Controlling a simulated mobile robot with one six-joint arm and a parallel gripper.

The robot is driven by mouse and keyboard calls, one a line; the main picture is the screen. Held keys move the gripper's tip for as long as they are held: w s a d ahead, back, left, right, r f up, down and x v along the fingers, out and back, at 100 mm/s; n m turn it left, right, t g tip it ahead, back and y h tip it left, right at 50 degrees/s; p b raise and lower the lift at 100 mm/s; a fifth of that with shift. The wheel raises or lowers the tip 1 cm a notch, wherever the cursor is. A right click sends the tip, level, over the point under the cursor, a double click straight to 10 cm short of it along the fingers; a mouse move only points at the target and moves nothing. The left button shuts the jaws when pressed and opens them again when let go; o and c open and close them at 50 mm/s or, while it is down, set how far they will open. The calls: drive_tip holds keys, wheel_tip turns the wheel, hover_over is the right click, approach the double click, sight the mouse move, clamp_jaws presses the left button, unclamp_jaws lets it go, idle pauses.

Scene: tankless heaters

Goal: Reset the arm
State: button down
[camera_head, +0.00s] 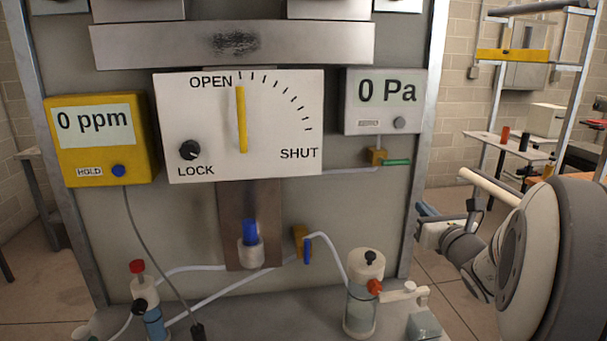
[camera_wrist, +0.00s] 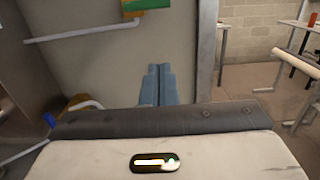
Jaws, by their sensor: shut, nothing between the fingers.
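My arm (camera_head: 545,262) comes in from the right edge in the head view, its large white and grey joint nearest the camera. My gripper (camera_head: 420,210) is at the right side of the panel, below the 0 Pa display. Its blue fingers also show in the wrist view (camera_wrist: 160,68), side by side and closed, with nothing between them. In the wrist view they point toward the grey panel (camera_wrist: 95,75), near its right metal post (camera_wrist: 206,60). I cannot tell how far they are from it.
The board holds a yellow 0 ppm meter (camera_head: 148,150), an OPEN/SHUT dial (camera_head: 270,150) with its yellow pointer near OPEN, and a 0 Pa meter (camera_head: 355,115). A green-handled valve (camera_head: 396,162) sits near my gripper. Bottles (camera_head: 360,310) stand below. A shelf rack (camera_head: 512,57) is at right.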

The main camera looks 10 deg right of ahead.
drive_tip(key=s+a+f+n+g+y, duration=0.2)
drive_tip(key=s+a+n+g+y, duration=0.1)
drive_tip(key=a+n, duration=0.4)
drive_tip(key=s+a+f+n+g+y, duration=0.25)
drive_tip(key=a+n+g, duration=0.2)
drive_tip(key=a, duration=0.35)
drive_tip(key=s+a+f+n+g+y, duration=0.2)
drive_tip(key=s+a+f+n+g, duration=0.15)
drive_tip(key=a+n, duration=0.4)
drive_tip(key=s+a+f+n+g+h, duration=0.25)
drive_tip(key=s+f+n+g, duration=0.2)
drive_tip(key=s+n, duration=0.55)
drive_tip(key=s+d+f+n+h, duration=0.1)
drive_tip(key=s+d+n+h, duration=0.4)
drive_tip(key=n, duration=0.1)
drive_tip(key=shift+d+f+n+h, duration=0.2)
drive_tip(key=shift+n+h, duration=0.1)
drive_tip(key=shift+n, duration=0.1)
